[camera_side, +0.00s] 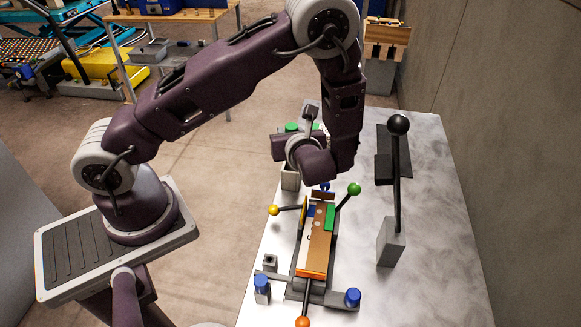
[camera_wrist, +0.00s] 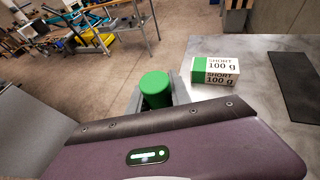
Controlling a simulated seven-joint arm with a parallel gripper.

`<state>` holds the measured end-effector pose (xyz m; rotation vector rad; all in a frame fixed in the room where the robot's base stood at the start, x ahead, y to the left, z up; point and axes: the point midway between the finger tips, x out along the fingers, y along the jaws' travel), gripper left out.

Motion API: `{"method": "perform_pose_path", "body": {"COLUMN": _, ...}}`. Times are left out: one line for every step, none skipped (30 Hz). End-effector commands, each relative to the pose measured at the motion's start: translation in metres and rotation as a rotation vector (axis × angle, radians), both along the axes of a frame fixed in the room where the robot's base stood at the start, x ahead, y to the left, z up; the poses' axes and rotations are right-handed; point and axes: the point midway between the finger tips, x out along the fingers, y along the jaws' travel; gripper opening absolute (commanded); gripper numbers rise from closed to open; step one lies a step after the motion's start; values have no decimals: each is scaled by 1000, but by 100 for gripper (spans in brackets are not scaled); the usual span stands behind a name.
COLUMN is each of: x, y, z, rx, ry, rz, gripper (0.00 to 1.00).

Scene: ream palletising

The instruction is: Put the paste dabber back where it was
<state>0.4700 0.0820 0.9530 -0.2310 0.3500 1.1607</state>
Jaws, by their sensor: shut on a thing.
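The paste dabber shows as a green cylindrical handle (camera_wrist: 156,86) in the wrist view, upright between the grey fingers of my gripper (camera_wrist: 157,100). My gripper is shut on it. In the side view my gripper (camera_side: 291,146) is at the far left part of the marble table, with a green top (camera_side: 291,127) just above it. A grey block-shaped pot (camera_side: 290,178) stands directly below my gripper. The lower end of the dabber is hidden, so I cannot tell whether it is inside the pot or above it.
A white and green pack marked SHORT 100 g (camera_wrist: 215,70) lies right of the dabber. A jig with a brown board (camera_side: 316,240), colour-balled levers and blue-capped posts (camera_side: 352,297) fills the table's front. A tall black-balled lever (camera_side: 398,125) and dark mat (camera_side: 383,140) stand right.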

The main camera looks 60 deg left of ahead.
Motion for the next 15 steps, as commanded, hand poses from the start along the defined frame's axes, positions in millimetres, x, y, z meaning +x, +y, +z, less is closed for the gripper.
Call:
{"method": "perform_pose_path", "body": {"x": 0, "y": 0, "z": -10, "rx": 1, "ry": 2, "rz": 1, "gripper": 0}}
{"method": "perform_pose_path", "body": {"x": -1, "y": 0, "z": -15, "rx": 2, "ry": 3, "rz": 1, "gripper": 0}}
{"method": "perform_pose_path", "body": {"x": 0, "y": 0, "z": -20, "rx": 2, "ry": 1, "rz": 1, "gripper": 0}}
{"method": "perform_pose_path", "body": {"x": 0, "y": 0, "z": -26, "rx": 2, "ry": 2, "rz": 1, "gripper": 0}}
{"method": "perform_pose_path", "body": {"x": 0, "y": 0, "z": -33, "rx": 2, "ry": 3, "rz": 0, "gripper": 0}}
{"method": "perform_pose_path", "body": {"x": -1, "y": 0, "z": -42, "rx": 1, "ry": 3, "rz": 0, "gripper": 0}}
{"method": "perform_pose_path", "body": {"x": 0, "y": 0, "z": -48, "rx": 1, "ry": 3, "rz": 0, "gripper": 0}}
{"method": "perform_pose_path", "body": {"x": 0, "y": 0, "z": -53, "rx": 2, "ry": 2, "rz": 0, "gripper": 0}}
{"method": "perform_pose_path", "body": {"x": 0, "y": 0, "z": -59, "rx": 1, "ry": 1, "rz": 1, "gripper": 0}}
{"method": "perform_pose_path", "body": {"x": 0, "y": 0, "z": -62, "rx": 1, "ry": 1, "rz": 1, "gripper": 0}}
{"method": "perform_pose_path", "body": {"x": 0, "y": 0, "z": -63, "rx": 1, "ry": -1, "rz": 1, "gripper": 0}}
{"method": "perform_pose_path", "body": {"x": 0, "y": 0, "z": -64, "rx": 0, "ry": -2, "rz": 2, "gripper": 0}}
{"method": "perform_pose_path", "body": {"x": 0, "y": 0, "z": -64, "rx": 0, "ry": -3, "rz": 1, "gripper": 0}}
{"method": "perform_pose_path", "body": {"x": 0, "y": 0, "z": -64, "rx": 0, "ry": -3, "rz": 1, "gripper": 0}}
{"method": "perform_pose_path", "body": {"x": 0, "y": 0, "z": -64, "rx": 0, "ry": -3, "rz": 1, "gripper": 0}}
